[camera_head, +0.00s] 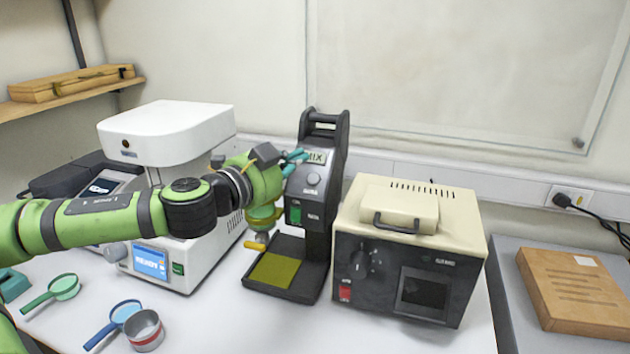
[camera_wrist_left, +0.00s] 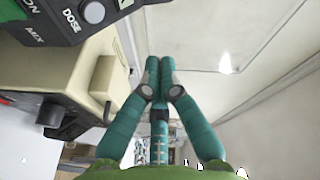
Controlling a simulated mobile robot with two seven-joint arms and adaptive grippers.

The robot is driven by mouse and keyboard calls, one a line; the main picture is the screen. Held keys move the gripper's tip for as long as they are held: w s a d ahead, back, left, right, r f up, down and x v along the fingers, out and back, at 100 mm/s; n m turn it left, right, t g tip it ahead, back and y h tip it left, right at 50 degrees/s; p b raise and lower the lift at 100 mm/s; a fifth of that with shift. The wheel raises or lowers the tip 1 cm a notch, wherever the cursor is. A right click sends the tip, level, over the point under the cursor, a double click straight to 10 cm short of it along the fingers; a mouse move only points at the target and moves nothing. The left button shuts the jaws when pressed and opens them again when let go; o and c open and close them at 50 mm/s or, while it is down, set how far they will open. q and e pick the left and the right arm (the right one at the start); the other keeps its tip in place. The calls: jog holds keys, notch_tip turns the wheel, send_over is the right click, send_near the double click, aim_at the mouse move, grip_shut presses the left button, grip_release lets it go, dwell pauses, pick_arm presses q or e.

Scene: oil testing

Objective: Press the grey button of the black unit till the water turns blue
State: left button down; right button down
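The black unit (camera_head: 325,190) stands upright on the white table, with a round grey button (camera_head: 312,179) on its front. The button, labelled DOSE, also shows at the top left of the left wrist view (camera_wrist_left: 93,12). My left gripper (camera_head: 298,160) is at the unit's upper front, above and left of the button, apart from it in the picture. Its teal fingertips (camera_wrist_left: 159,64) are together and empty. A yellow-green plate (camera_head: 275,270) lies on the unit's base. I cannot make out any water; my arm covers part of the unit's left side. My right gripper is not in view.
A white instrument (camera_head: 170,135) with a lit screen stands left of the unit. A beige and black box (camera_head: 410,260) stands close on its right. A green strainer (camera_head: 63,287), a blue one (camera_head: 126,312) and a metal cup (camera_head: 145,332) are at the front left.

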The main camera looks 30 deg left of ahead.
pick_arm(q)
jog(key=shift+w, duration=0.1)
jog(key=w+a+f, duration=0.1)
jog(key=w+f, duration=0.4)
jog(key=f, duration=0.1)
jog(key=shift+w+a+f+p, duration=0.2)
jog(key=shift+w+p, duration=0.2)
jog(key=shift+p, duration=0.05)
dwell(1.4)
jog(key=shift+w+f, duration=0.3)
jog(key=shift+w+a+f, duration=0.15)
jog(key=shift+w+f, duration=0.1)
jog(key=shift+f, duration=0.05)
dwell(0.9)
jog(key=shift+s+r, duration=0.55)
jog(key=shift+r, duration=0.05)
jog(key=shift+s+d+r, duration=0.3)
jog(key=shift+s+r, duration=0.55)
jog(key=shift+r, duration=0.05)
jog(key=shift+s+d+r, duration=0.25)
jog(key=shift+s+r, duration=0.6)
jog(key=shift+r, duration=0.05)
